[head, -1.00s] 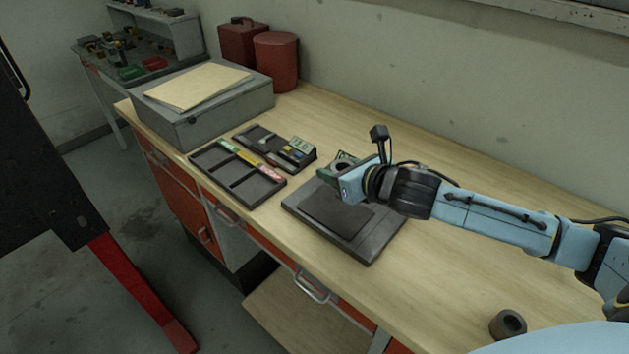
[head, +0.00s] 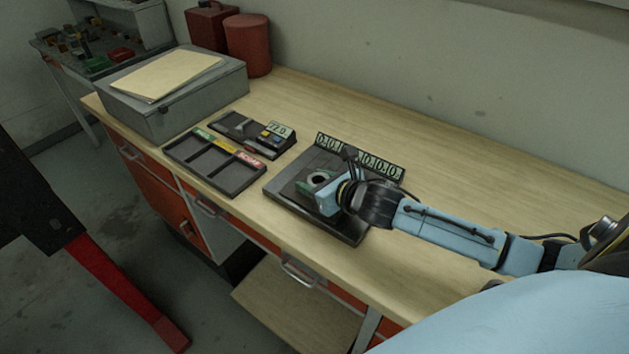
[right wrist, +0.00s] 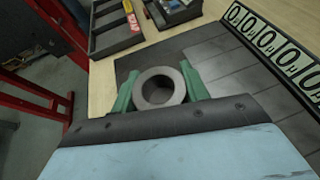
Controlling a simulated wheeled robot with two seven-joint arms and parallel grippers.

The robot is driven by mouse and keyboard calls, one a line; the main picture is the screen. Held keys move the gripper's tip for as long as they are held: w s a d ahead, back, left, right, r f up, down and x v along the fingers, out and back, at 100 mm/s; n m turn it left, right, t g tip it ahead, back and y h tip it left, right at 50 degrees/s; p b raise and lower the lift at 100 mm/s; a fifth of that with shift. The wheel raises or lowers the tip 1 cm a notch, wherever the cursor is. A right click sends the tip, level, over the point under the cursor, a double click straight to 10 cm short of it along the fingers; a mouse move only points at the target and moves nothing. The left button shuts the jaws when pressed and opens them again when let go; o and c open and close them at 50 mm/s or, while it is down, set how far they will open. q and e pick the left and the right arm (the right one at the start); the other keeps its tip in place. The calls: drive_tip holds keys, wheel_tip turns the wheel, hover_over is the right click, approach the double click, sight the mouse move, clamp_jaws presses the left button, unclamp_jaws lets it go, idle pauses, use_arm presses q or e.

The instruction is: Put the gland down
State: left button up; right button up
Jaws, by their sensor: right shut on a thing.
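The gland is a dark grey ring (right wrist: 160,88) with a round hole, held between the green fingers of my right gripper (right wrist: 159,90) in the right wrist view. In the head view the gland (head: 317,179) shows at the gripper's tip, over the black flat pad (head: 345,236) on the bench. My right gripper (head: 316,184) is shut on it. I cannot tell whether the gland touches the pad. My left gripper is in neither view.
A strip of numbered green tiles (head: 392,167) runs along the pad's back edge. A black compartment tray (head: 232,180) with coloured labels and a black tool tray (head: 246,132) lie to the left. A grey case (head: 165,110) stands further left. The bench (head: 480,185) behind my arm is clear.

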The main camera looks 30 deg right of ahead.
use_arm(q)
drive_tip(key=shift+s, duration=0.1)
use_arm(e)
drive_tip(key=o, duration=1)
drive_tip(key=shift+c, duration=0.2)
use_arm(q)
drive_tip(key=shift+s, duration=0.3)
use_arm(e)
drive_tip(key=o, duration=0.4)
drive_tip(key=shift+s+r, duration=0.1)
drive_tip(key=shift+r, duration=0.05)
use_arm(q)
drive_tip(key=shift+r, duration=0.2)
use_arm(e)
drive_tip(key=v, duration=1.1)
drive_tip(key=shift+s+d+r, duration=0.1)
drive_tip(key=shift+s, duration=0.25)
use_arm(q)
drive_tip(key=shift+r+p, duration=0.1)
drive_tip(key=shift+p, duration=0.2)
use_arm(e)
drive_tip(key=shift+r, duration=0.1)
